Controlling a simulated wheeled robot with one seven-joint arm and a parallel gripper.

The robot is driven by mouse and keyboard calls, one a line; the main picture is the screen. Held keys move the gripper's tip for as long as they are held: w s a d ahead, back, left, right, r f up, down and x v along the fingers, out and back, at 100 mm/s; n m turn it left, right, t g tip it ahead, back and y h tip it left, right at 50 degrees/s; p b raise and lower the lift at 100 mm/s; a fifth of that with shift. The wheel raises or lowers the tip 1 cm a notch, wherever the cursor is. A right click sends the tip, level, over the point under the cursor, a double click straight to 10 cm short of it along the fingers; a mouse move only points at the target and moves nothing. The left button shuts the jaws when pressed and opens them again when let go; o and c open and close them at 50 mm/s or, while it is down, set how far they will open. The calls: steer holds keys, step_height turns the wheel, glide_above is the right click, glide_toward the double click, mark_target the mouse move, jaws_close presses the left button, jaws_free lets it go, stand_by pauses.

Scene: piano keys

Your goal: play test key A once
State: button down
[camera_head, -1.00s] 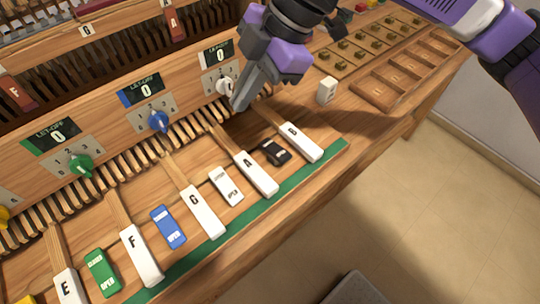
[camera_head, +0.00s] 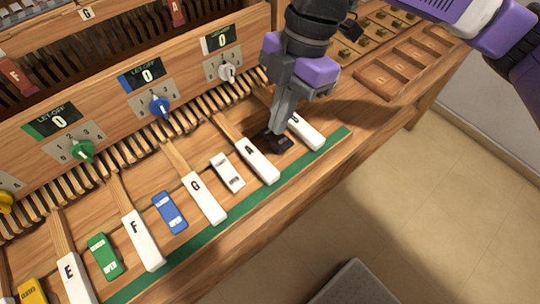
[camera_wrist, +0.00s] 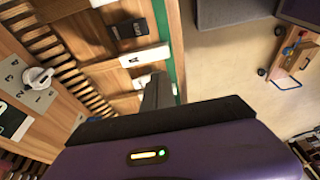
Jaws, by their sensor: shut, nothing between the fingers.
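The white key A (camera_head: 257,161) lies near the right end of the key row and also shows in the wrist view (camera_wrist: 147,57). My gripper (camera_head: 274,138) is shut and empty, pointing down. In the head view its tips overlap the black switch (camera_head: 283,146) just right of key A. In the wrist view the finger (camera_wrist: 157,92) appears just below key A, with the black switch (camera_wrist: 129,29) above the key. I cannot tell whether the tips touch anything. Key A looks level with key G (camera_head: 204,198).
Key B (camera_head: 306,132) is partly hidden behind my gripper. A white switch (camera_head: 228,172) lies left of key A. A wooden front panel with let-off dials (camera_head: 227,72) rises behind the keys. A green strip (camera_head: 294,177) runs along the front edge.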

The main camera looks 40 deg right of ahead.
mark_target(268, 169)
steer(key=x, duration=0.7)
steer(key=d+x, duration=0.1)
steer(key=x, duration=0.2)
steer(key=shift+a+f, duration=0.1)
steer(key=shift+f, duration=0.2)
steer(key=shift+f+b, duration=0.3)
steer(key=shift+f, duration=0.25)
steer(key=shift+s+f+b, duration=0.1)
steer(key=shift+f+b, duration=0.3)
steer(key=shift+f, duration=0.25)
steer(key=shift+r, duration=0.25)
steer(key=shift+r+p, duration=0.75)
steer(key=shift+p, duration=0.15)
